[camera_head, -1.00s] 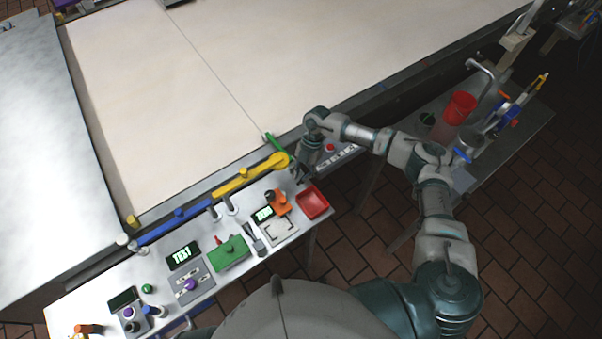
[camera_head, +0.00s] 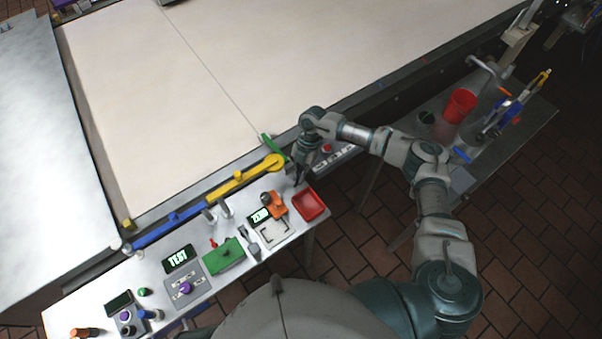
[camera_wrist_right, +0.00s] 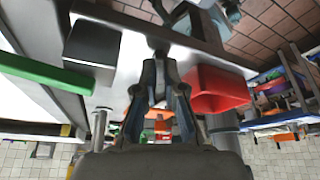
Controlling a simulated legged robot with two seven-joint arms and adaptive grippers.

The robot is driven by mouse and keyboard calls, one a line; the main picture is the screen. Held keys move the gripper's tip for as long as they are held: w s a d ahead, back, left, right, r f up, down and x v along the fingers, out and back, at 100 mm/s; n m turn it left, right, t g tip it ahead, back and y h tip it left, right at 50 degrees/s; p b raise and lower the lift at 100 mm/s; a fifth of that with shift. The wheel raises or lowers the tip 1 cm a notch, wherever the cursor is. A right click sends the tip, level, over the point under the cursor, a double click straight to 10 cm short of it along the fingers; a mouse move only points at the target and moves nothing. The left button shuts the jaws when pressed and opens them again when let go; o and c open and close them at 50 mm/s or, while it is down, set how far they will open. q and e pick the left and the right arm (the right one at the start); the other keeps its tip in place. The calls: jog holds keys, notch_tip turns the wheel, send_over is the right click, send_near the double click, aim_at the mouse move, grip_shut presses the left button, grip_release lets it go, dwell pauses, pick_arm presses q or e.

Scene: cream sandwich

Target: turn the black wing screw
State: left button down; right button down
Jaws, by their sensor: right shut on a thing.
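My right gripper (camera_head: 297,180) reaches down at the back right of the narrow worktable, between the yellow lever and the red bin. In the right wrist view, its two fingers (camera_wrist_right: 160,60) are close together around a small dark part at their tips, which seems to be the black wing screw (camera_wrist_right: 156,40). The fingers hide much of the screw, and I cannot tell its angle. The screw cannot be made out in the head view. My left gripper is not in view.
A red bin (camera_head: 309,204) stands right beside the gripper; it also shows in the right wrist view (camera_wrist_right: 218,88). A yellow lever (camera_head: 240,180) and a green bar (camera_head: 270,144) lie close on the left. An orange device (camera_head: 274,204) stands in front.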

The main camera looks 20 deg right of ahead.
jog(key=shift+a, duration=0.2)
jog(key=shift+n+g+h+b, duration=0.35)
jog(key=shift+n+b, duration=0.25)
jog(key=shift+n, duration=0.7)
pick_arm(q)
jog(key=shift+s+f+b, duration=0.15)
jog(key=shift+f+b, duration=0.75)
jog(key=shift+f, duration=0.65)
pick_arm(e)
jog(key=shift+w+a+n+g+h, duration=0.15)
jog(key=shift+n+h, duration=0.3)
jog(key=shift+n, duration=0.55)
jog(key=shift+s+d+n+g+h, duration=0.1)
jog(key=shift+n+h, duration=0.3)
jog(key=shift+n, duration=0.6)
jog(key=c, duration=1.3)
grip_release()
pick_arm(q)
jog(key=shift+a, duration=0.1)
